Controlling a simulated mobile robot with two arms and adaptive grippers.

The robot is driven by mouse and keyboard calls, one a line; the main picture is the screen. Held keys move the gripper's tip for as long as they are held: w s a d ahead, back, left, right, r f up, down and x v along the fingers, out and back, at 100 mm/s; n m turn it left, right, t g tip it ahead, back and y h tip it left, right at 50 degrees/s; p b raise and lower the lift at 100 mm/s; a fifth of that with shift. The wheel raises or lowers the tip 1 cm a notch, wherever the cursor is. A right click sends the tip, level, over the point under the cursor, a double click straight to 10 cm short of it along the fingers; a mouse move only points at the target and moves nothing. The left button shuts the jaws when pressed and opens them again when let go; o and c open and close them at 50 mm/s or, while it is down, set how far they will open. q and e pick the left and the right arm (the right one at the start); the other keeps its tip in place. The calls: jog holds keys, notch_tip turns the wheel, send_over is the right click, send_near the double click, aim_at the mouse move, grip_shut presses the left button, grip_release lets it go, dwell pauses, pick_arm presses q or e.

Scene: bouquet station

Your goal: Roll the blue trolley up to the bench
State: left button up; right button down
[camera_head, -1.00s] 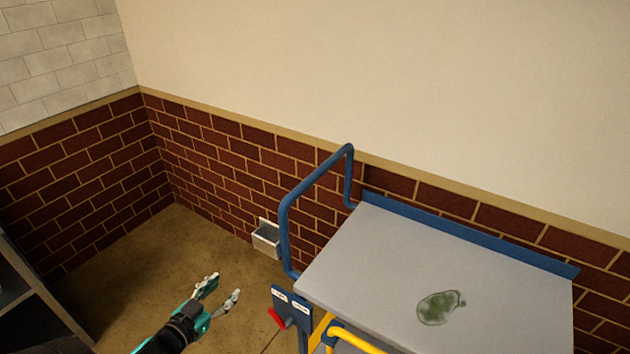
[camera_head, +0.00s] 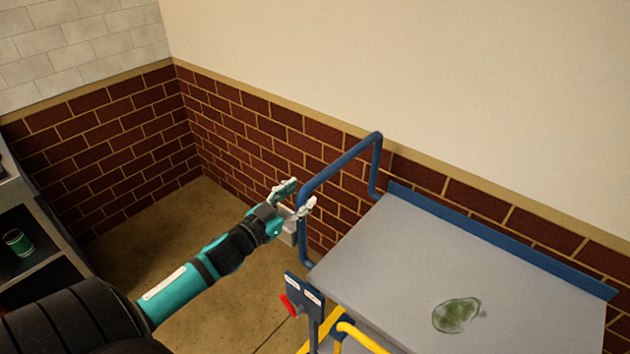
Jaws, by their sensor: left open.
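The blue trolley shows at the lower right, with a grey top (camera_head: 400,255) and a blue push handle (camera_head: 342,160) at its left end. My left gripper (camera_head: 299,195) is open, its fingers at the left upright of the handle. I cannot tell whether the fingers touch the bar. My right gripper is not in view. No bench can be made out for sure.
A green patch (camera_head: 458,315) lies on the trolley top. A red lever (camera_head: 289,305) on a blue plate and a yellow bar (camera_head: 362,338) are below the handle. A shelf (camera_head: 38,240) with a green can (camera_head: 18,243) stands at left. Brick walls close the back.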

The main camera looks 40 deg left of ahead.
aim_at(315, 184)
pick_arm(q)
jog(key=w, duration=0.6)
jog(key=shift+w+d+p, duration=0.1)
jog(key=shift+d+p, duration=0.15)
jog(key=shift+p, duration=0.1)
grip_shut()
